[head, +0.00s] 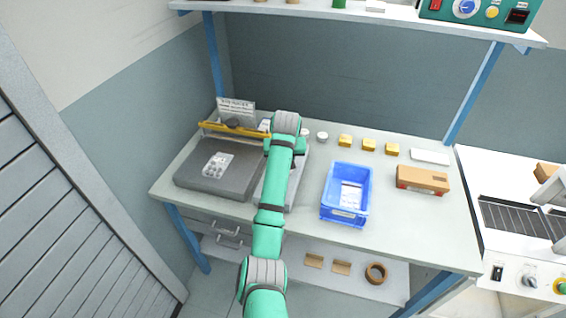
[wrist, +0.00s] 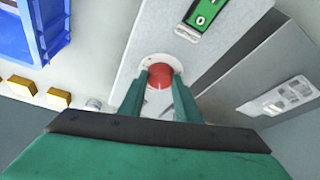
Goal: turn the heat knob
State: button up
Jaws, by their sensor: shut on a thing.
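The heat knob (wrist: 160,73) is a red round knob on a pale round dial plate, set in the light grey panel (wrist: 150,40) of the bench machine, in the wrist view. My gripper (wrist: 161,84) has its two green fingers on either side of the knob and is shut on it. The fingers cover part of the dial, and I cannot read the knob's setting. A green switch marked 0 (wrist: 203,12) sits on the same panel. In the head view my arm hides the knob and most of the panel.
The machine's dark grey plate (head: 205,182) holds a clear blister pack (head: 217,165). A blue crate (head: 331,208) and a cardboard box (head: 423,178) stand to the right. Several yellow blocks (head: 368,145) line the back. A shelf (head: 390,17) overhangs the bench. The front right tabletop is clear.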

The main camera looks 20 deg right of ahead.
jog(key=n+y, duration=0.1)
jog(key=n, duration=0.3)
jog(key=n+y, duration=0.1)
jog(key=n, duration=0.1)
jog(key=shift+d+y, duration=0.25)
jog(key=shift+y, duration=0.05)
jog(key=shift+n, duration=0.4)
jog(key=o, duration=1.1)
jog(key=shift+c, duration=0.2)
